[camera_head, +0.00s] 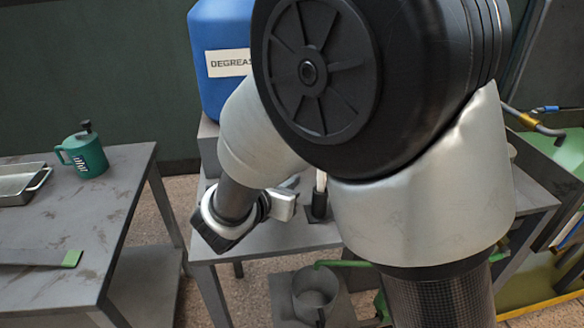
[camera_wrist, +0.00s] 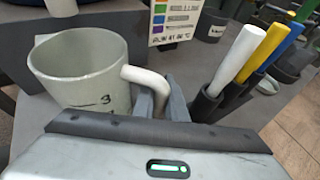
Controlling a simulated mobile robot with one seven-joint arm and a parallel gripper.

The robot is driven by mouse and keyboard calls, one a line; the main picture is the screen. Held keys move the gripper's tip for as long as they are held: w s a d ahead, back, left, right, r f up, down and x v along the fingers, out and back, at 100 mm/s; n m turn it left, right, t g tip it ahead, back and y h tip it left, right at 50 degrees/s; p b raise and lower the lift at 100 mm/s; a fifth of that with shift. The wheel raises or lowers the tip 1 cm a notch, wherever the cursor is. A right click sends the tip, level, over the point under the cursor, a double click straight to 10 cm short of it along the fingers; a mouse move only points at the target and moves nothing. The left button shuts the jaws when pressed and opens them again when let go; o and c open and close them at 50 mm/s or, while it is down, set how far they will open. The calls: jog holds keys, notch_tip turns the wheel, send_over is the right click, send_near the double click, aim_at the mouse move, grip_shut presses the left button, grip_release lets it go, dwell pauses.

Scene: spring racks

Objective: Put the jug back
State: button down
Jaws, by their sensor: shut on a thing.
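The jug (camera_wrist: 75,75) is pale grey-white, with a round open mouth and dark measure marks, one reading 3. It shows at the left of the wrist view, standing upright. Its curved handle (camera_wrist: 140,76) points toward my gripper (camera_wrist: 163,101), whose grey fingers are closed around the handle's end. Whether the jug's base touches the grey surface is hidden by my gripper body. In the head view my arm covers much of the middle table, and I cannot make out the jug there.
White (camera_wrist: 238,58), yellow and blue rods stand in black holders right of the jug. A colour-striped card (camera_wrist: 175,20) stands behind. In the head view, a blue degreaser container (camera_head: 215,85) stands at the back, and a green can (camera_head: 85,155) and metal tray (camera_head: 18,183) sit on the left table.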

jog(key=shift+a+f, duration=0.1)
jog(key=shift+f, duration=0.15)
jog(key=c, duration=2.2)
grip_release()
jog(key=shift+f, duration=0.2)
jog(key=o, duration=0.4)
jog(key=shift+r, duration=0.15)
